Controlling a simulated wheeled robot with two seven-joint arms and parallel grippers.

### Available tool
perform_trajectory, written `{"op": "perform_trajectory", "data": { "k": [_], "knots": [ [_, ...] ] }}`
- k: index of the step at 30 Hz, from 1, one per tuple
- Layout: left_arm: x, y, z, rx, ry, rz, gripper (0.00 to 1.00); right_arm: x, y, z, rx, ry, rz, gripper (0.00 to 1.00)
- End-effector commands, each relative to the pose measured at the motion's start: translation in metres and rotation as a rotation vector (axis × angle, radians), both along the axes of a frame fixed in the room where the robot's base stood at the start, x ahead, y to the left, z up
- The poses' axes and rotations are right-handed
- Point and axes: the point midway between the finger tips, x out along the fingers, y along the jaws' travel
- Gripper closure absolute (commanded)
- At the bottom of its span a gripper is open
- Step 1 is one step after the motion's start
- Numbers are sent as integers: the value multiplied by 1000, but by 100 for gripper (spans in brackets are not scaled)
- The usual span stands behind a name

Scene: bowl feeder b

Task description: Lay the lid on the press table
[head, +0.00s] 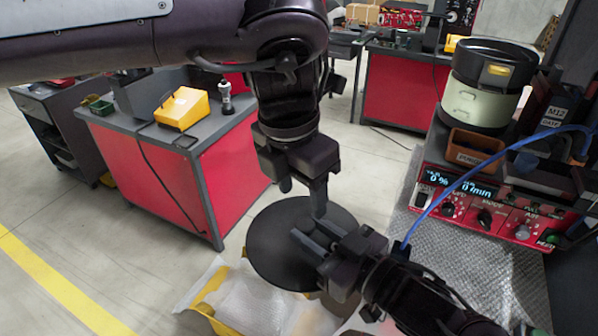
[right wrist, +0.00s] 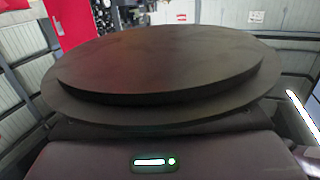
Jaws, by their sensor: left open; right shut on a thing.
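The lid (head: 272,262) is a flat, round black disc, held in the air in front of me in the head view. My right gripper (head: 311,237) is shut on its right side. The lid (right wrist: 160,65) fills the middle of the right wrist view, with a stepped, thinner outer rim; the fingers are hidden there. My left gripper (head: 302,197) is open and empty, with its fingers pointing down just over the lid's far edge; I cannot tell whether it touches. A red-sided table (head: 230,185) stands at left, but no label shows which surface is the press table.
A yellow box (head: 182,108) and a small metal device (head: 225,98) stand on the left table. At right are a feeder bowl (head: 480,100), a red control panel (head: 490,210), a brown bin (head: 474,148) and a blue cable (head: 450,190).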

Motion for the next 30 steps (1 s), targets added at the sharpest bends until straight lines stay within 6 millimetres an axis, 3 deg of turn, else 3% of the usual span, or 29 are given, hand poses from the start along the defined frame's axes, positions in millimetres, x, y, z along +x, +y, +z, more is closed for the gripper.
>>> {"op": "perform_trajectory", "data": {
  "k": [6, 12, 18, 26, 30],
  "knots": [
    [3, -5, -44, 2, 4, -1, 46, 0, 0, 1, 2, -2, 0, 100],
    [6, -8, -71, 1, 2, 0, 46, 0, 0, 1, 2, -2, 0, 100],
    [8, -10, -83, -1, 1, 1, 46, 0, 0, 1, 2, -2, 0, 100],
    [8, -10, -84, -1, 1, 1, 46, 0, 0, 1, 2, -2, 0, 100],
    [8, -10, -83, -1, 1, 1, 64, 0, 0, 1, 2, -2, 0, 100]
  ]
}}
